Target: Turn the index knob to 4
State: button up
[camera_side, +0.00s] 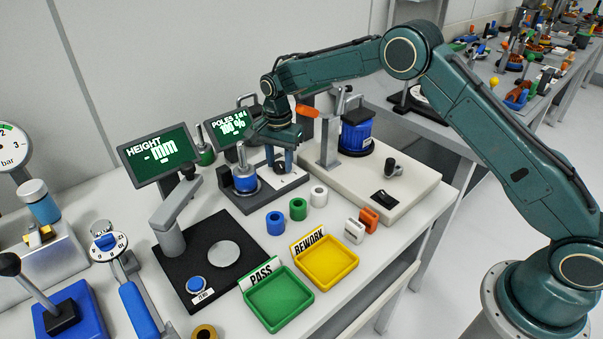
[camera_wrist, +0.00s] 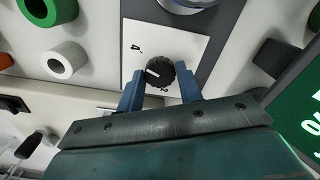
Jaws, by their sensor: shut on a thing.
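The index knob (camera_wrist: 159,74) is black and ribbed with a white pointer line, on a white plate (camera_wrist: 137,69) with printed numbers. In the wrist view the pointer is aimed to the left, between the 4 at upper left and the 2 below the knob. My gripper (camera_wrist: 160,86) has its two blue fingers on either side of the knob and is shut on it. In the side view my gripper (camera_side: 281,163) points down over the plate, and the knob is mostly hidden by the fingers.
White, green and blue rings (camera_side: 298,208) lie in front.

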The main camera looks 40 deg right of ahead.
jog(key=shift+m, duration=0.8)
jog(key=o, duration=1)
jog(key=shift+n, duration=0.4)
